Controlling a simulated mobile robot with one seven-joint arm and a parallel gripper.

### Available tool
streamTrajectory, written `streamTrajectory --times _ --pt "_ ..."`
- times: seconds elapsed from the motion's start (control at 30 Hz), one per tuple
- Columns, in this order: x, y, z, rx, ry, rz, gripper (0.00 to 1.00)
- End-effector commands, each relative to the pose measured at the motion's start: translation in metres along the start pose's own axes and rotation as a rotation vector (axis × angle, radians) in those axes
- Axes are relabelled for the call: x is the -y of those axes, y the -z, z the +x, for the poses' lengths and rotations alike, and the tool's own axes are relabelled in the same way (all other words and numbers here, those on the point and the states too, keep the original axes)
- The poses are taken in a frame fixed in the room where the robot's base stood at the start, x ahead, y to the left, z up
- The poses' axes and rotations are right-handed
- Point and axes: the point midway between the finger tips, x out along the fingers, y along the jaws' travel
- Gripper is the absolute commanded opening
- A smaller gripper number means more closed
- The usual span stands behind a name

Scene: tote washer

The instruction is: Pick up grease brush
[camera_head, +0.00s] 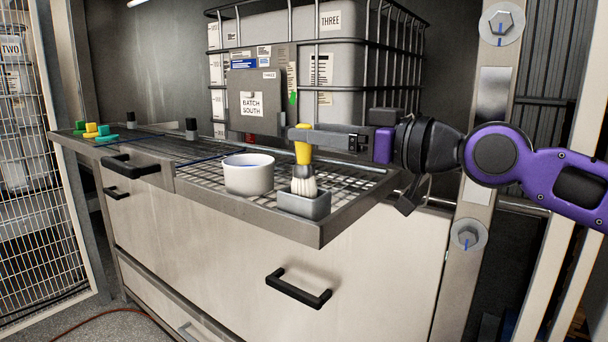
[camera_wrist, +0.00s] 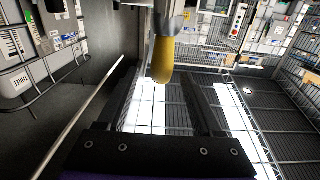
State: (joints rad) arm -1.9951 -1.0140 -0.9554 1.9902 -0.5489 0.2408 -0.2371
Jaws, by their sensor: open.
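The grease brush (camera_head: 303,152) has a yellow handle and pale bristles. In the head view it stands upright, bristles down, in a small grey holder (camera_head: 312,206) near the front right corner of the grated worktop. My gripper (camera_head: 299,133) reaches in level from the right, with its fingertips at the upper part of the handle. The near finger hides part of the handle. In the wrist view the rounded yellow handle of the grease brush (camera_wrist: 163,62) shows at the top centre, between the open fingers. Contact with either finger cannot be told.
A white bowl (camera_head: 248,174) stands just left of the holder. Dark knobs (camera_head: 191,128) and green and yellow pieces (camera_head: 92,130) lie farther left on the worktop (camera_head: 345,206). A caged white tank (camera_head: 345,60) with a "BATCH SOUTH" sign (camera_head: 252,104) stands close behind.

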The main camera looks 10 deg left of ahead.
Motion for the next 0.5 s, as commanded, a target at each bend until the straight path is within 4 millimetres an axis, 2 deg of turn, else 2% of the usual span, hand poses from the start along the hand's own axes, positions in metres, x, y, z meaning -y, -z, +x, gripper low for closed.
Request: streamTrajectory --times 0.17,0.5 --pt "0.001 -0.001 0.011 0.001 0.0 -0.002 0.68" --pt "0.003 -0.007 0.055 0.001 0.0 -0.001 0.68"
